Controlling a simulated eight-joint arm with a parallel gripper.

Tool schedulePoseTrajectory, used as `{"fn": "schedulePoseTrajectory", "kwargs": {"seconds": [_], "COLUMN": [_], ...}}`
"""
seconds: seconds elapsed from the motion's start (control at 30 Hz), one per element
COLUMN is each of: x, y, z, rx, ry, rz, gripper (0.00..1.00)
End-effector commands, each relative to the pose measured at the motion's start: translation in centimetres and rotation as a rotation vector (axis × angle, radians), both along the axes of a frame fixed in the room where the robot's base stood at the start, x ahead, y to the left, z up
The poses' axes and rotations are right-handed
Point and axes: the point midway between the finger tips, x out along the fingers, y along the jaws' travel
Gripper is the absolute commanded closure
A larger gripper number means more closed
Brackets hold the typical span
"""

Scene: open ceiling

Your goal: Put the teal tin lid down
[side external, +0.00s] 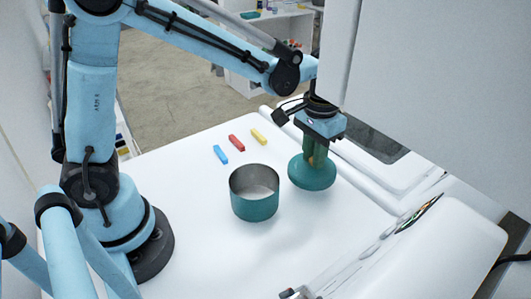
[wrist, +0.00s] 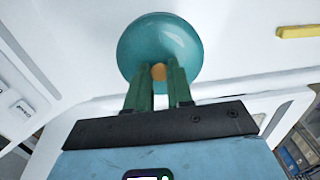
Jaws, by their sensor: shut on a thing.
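The teal tin lid (side external: 312,174) is a round disc with an orange-brown knob, which shows in the wrist view between my fingertips. My gripper (side external: 316,158) points down and is shut on the lid's knob. The lid also fills the top middle of the wrist view (wrist: 160,42). In the side view the lid is to the right of the teal tin (side external: 254,208).
Blue (side external: 220,154), red (side external: 236,142) and yellow (side external: 258,136) blocks lie on the white table (side external: 180,190) behind the tin. A white raised edge runs along the right side. A white rounded object (side external: 440,250) stands at the front right. The table in front of the tin is clear.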

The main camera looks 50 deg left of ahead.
Motion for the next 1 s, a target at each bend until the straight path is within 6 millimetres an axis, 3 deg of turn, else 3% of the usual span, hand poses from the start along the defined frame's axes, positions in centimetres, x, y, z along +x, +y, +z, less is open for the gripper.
{"fn": "schedulePoseTrajectory", "kwargs": {"seconds": [0.2, 0.37, 0.6, 1.0], "x": [1.8, 2.1, 2.0, 2.0], "y": [2.3, 2.6, 2.6, 2.6], "z": [-1.7, -2.6, -5.6, -6.1], "rx": [0.000, 0.000, 0.000, 0.000], "ry": [0.000, 0.000, 0.000, 0.000], "rz": [0.001, -0.001, -0.001, -0.001], "gripper": [1.00, 1.00, 1.00, 1.00]}}
